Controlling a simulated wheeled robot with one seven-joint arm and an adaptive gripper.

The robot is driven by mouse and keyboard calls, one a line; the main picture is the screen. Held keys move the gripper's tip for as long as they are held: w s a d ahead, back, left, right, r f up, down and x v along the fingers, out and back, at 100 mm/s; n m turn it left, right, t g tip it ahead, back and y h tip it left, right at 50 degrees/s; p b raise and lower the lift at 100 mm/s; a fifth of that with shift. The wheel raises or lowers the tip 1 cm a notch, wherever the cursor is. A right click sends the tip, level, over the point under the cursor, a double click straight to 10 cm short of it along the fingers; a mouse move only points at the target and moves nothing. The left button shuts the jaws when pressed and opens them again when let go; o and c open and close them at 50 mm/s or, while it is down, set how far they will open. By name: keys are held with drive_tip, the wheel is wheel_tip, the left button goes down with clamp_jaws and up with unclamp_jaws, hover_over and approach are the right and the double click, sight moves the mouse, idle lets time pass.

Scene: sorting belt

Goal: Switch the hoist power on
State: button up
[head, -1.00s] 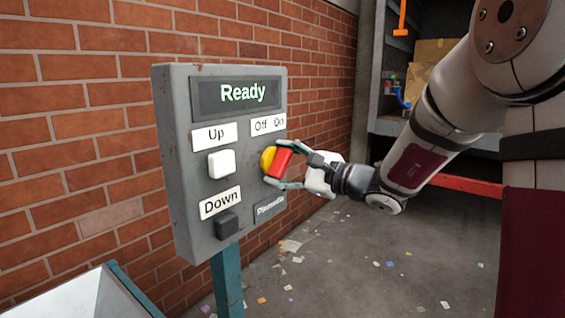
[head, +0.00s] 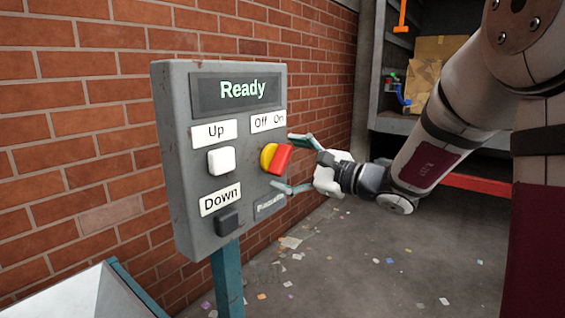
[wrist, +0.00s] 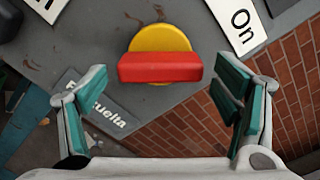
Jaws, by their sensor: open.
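The grey control box (head: 180,150) stands on a post at the brick wall. The display (head: 242,90) reads "Ready" in lit green letters. My gripper (head: 293,163) is open, its fingers apart on either side of the switch. In the wrist view the red handle (wrist: 160,68) lies crosswise between the spread fingertips, with gaps to both. The On label (wrist: 240,19) is at upper right.
A white Up button (head: 221,161) and a dark Down button (head: 228,222) sit left of the switch. A small plate (head: 270,205) is below it. The brick wall (head: 90,120) is close behind the box. The floor to the right is open, with scattered scraps.

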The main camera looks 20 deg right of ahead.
drive_tip(key=v, duration=1)
drive_tip(key=shift+a, duration=0.1)
drive_tip(key=s+a+f+n+g+y, duration=0.2)
drive_tip(key=s+a+n+g, duration=0.65)
drive_tip(key=s+a, duration=0.55)
drive_tip(key=s+a+f+n+g+h, duration=0.2)
drive_tip(key=s+f+n+g+h, duration=0.35)
drive_tip(key=s, duration=0.55)
drive_tip(key=s+d+f+n+t+h, duration=0.1)
drive_tip(key=s+d+f+n+h, duration=0.3)
drive_tip(key=s+d+h, duration=0.5)
wheel_tip(320, 180, up, 16)
drive_tip(key=w+n+t+y+p, duration=0.1)
drive_tip(key=t+y+p, duration=0.1)
drive_tip(key=p, duration=1.1)
drive_tip(key=shift+w+d+t+p, duration=0.2)
drive_tip(key=shift+w+t+p, duration=0.1)
drive_tip(key=shift+w+p, duration=0.1)
